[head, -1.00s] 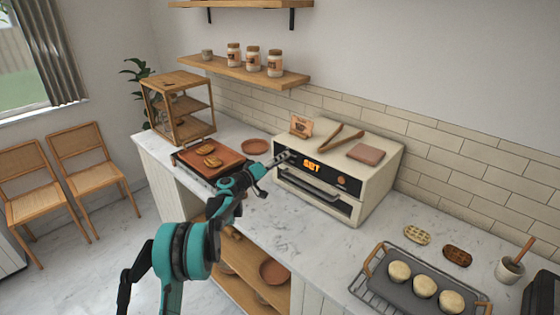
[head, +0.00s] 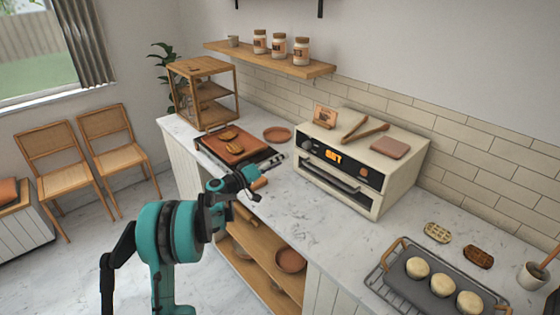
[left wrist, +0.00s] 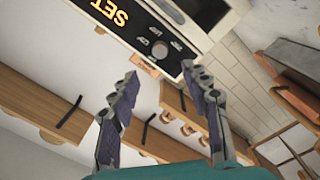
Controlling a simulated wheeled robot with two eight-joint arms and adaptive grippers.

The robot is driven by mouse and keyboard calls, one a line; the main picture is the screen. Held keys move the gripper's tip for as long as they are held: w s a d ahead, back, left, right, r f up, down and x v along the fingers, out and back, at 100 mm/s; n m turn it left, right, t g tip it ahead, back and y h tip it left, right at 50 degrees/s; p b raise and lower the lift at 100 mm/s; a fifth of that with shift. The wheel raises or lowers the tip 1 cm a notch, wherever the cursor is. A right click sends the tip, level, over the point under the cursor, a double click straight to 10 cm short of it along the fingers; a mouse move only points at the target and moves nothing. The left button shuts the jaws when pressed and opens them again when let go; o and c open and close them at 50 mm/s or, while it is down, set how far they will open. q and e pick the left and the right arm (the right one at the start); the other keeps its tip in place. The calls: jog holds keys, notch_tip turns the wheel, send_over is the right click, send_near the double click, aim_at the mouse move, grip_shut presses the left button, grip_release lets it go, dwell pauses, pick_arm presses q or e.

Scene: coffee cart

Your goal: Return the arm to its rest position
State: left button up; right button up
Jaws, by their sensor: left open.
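My left arm reaches in from the lower left in the head view. My left gripper (head: 264,174) is over the counter, to the left of the oven and close to the griddle board. In the left wrist view the left gripper (left wrist: 160,75) has its two fingers spread with nothing between them. The cream toaster oven (head: 365,164) with a lit "SET" display stands beyond the gripper; its control panel (left wrist: 160,30) also shows at the top of the left wrist view. The gripper is apart from the oven. My right gripper is not in view.
The griddle (head: 243,165) with brown pastries sits left of the oven, beside a round plate (head: 277,134) and a wooden rack (head: 203,93). A tray (head: 440,285) of buns stands at the front right. A wall shelf (head: 275,64) holds jars. The counter before the oven is clear.

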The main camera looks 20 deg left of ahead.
pick_arm(q)
jog(key=s+d+r+m+g+y, duration=0.1)
jog(key=s+d+g+y, duration=0.15)
jog(key=s+d, duration=0.6)
jog(key=s+d+r+m+g+y, duration=0.1)
jog(key=s+d+g, duration=0.35)
jog(key=s, duration=0.65)
jog(key=s+a+f+m+y, duration=0.1)
jog(key=s+f+y, duration=0.2)
jog(key=s, duration=0.9)
jog(key=s+a+f+g+y, duration=0.1)
jog(key=s+f, duration=0.4)
jog(key=s, duration=0.7)
jog(key=shift+a+m+y, duration=0.4)
jog(key=shift+a+y, duration=0.15)
jog(key=shift+y, duration=0.5)
